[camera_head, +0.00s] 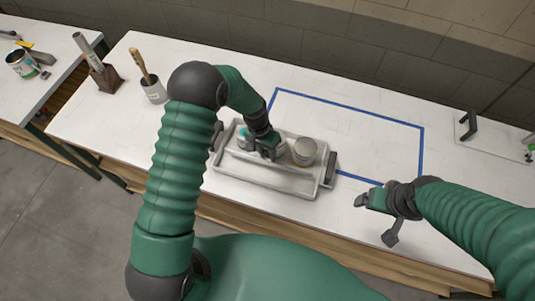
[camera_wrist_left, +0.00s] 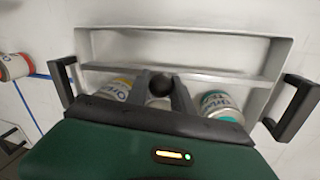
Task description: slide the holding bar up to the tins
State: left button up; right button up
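A grey tray (camera_head: 240,180) with dark side handles stands on the table and holds several tins. The tin at the right (camera_head: 305,150) shows in the head view. The light holding bar (camera_wrist_left: 220,75) crosses the tray beside the tins, with a dark round knob (camera_wrist_left: 161,84). My left gripper (camera_head: 268,147) has its fingers closely on both sides of this knob. My right gripper (camera_head: 377,218) is open and empty near the front edge.
A blue taped outline (camera_head: 350,107) marks bare table behind and right of the tray. A brush cup (camera_head: 153,90) and a brown holder (camera_head: 105,77) stand at the left. A white plate with a dark handle (camera_head: 466,125) lies at the right.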

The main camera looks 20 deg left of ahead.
pick_arm(q)
jog(key=o, duration=0.4)
jog(key=shift+s+r, duration=0.1)
jog(key=shift+s, duration=0.2)
pick_arm(e)
jog(key=shift+s+r, duration=0.1)
jog(key=shift+s, duration=0.2)
pick_arm(q)
jog(key=shift+w, duration=0.15)
jog(key=shift+w, duration=0.1)
jog(key=a+r+b, duration=0.1)
jog(key=r, duration=0.4)
jog(key=a+r+b, duration=0.1)
jog(key=r, duration=0.5)
jog(key=a+r+b, duration=0.1)
jog(key=r+b, duration=0.1)
jog(key=r, duration=0.3)
jog(key=shift+w+r, duration=0.15)
jog(key=shift+w, duration=0.1)
pick_arm(e)
jog(key=x, duration=0.4)
jog(key=shift+s, duration=0.35)
